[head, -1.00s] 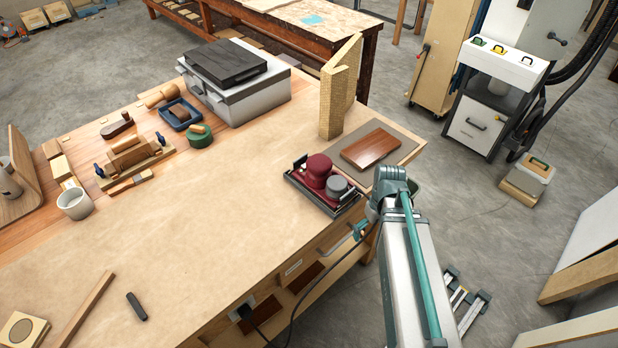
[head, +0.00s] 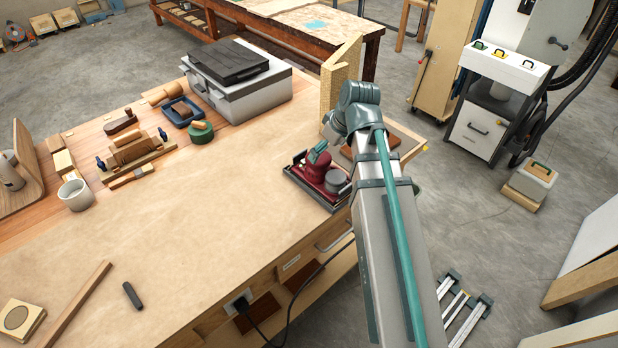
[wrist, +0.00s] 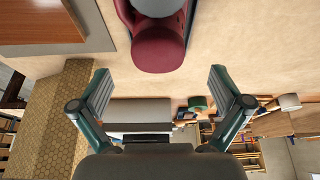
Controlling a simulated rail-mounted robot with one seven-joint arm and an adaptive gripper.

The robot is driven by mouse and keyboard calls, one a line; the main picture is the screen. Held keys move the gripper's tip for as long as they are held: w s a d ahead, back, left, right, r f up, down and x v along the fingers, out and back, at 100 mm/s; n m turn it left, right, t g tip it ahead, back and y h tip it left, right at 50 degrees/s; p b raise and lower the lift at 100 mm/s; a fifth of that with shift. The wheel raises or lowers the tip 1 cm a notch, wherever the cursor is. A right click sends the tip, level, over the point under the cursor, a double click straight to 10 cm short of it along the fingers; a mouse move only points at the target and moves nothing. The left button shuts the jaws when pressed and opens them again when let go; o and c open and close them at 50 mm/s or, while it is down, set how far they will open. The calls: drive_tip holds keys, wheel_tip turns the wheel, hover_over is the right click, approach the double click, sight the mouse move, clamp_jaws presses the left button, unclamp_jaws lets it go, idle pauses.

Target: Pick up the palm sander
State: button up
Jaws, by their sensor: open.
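The palm sander (head: 318,168) has a maroon body with a round grey part beside it and sits in a dark tray (head: 298,181) near the bench's right edge. In the wrist view, the sander's maroon body (wrist: 158,48) is at the top centre, ahead of the fingertips and about midway between them. My gripper (wrist: 160,85) is open and empty, with its two teal fingers spread apart. In the head view, one teal finger shows close over the sander; my arm hides the rest of the gripper and part of the tray.
A tan textured angled block (head: 342,76) stands behind my arm, and shows at the wrist view's left. A brown wood panel on a grey mat (head: 405,137) lies to the right, partly hidden. A grey case (head: 250,95) stands at the back. The middle of the bench (head: 200,220) is clear.

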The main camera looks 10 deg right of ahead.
sight(318, 165)
drive_tip(key=shift+p+x, duration=1.6)
drive_tip(key=shift+x, duration=3.55)
drive_tip(key=shift+s+d, duration=0.1)
drive_tip(key=shift+d, duration=0.1)
drive_tip(key=c, duration=1.2)
drive_tip(key=shift+c, duration=1)
drive_tip(key=shift+r, duration=0.1)
